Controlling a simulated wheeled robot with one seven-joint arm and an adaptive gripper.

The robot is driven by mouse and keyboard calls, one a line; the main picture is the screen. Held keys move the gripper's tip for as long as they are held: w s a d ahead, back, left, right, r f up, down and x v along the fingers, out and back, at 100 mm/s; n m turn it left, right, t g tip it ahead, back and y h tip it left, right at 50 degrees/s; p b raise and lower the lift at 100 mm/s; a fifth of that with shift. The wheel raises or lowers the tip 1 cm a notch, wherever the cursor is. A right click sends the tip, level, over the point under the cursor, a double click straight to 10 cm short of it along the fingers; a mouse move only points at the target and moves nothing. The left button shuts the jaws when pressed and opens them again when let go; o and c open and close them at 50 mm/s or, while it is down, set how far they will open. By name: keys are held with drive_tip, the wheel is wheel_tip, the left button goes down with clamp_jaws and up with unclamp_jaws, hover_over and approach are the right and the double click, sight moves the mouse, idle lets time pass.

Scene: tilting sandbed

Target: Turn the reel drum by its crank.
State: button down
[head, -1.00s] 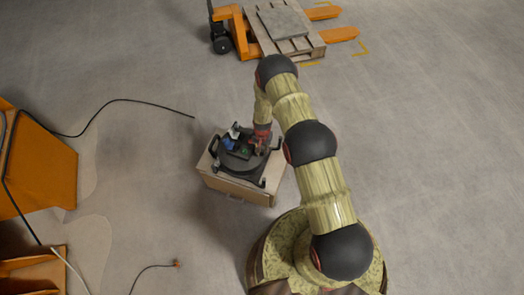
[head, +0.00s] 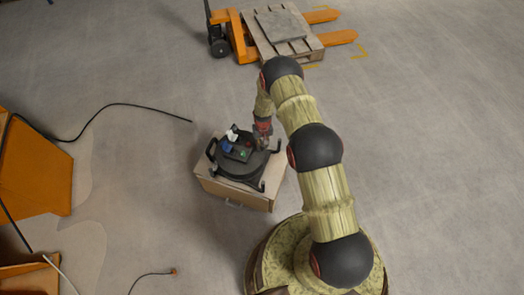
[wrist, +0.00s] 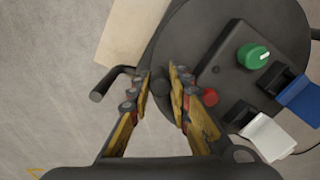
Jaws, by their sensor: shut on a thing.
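The reel drum (head: 236,168) is a black round drum with a dark frame, lying on top of a box in the head view. It fills the upper right of the wrist view (wrist: 190,32). My gripper (head: 263,146) is over the drum's upper right part. In the wrist view my gripper (wrist: 161,88) has its two fingers on either side of a round dark crank knob (wrist: 160,78), near the drum's edge. The gripper is shut on this knob. The crank's arm under the knob cannot be made out.
The drum's panel has a green knob (wrist: 253,56), a red button (wrist: 210,97), a blue plug (wrist: 300,97) and a white plug (wrist: 268,137). A dark frame handle (wrist: 115,78) is left of the fingers. A cardboard box (head: 237,194) supports the drum. A pallet jack (head: 238,36) stands behind.

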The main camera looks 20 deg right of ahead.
drive_tip(key=c, duration=1.6)
unclamp_jaws()
drive_tip(key=shift+c, duration=0.2)
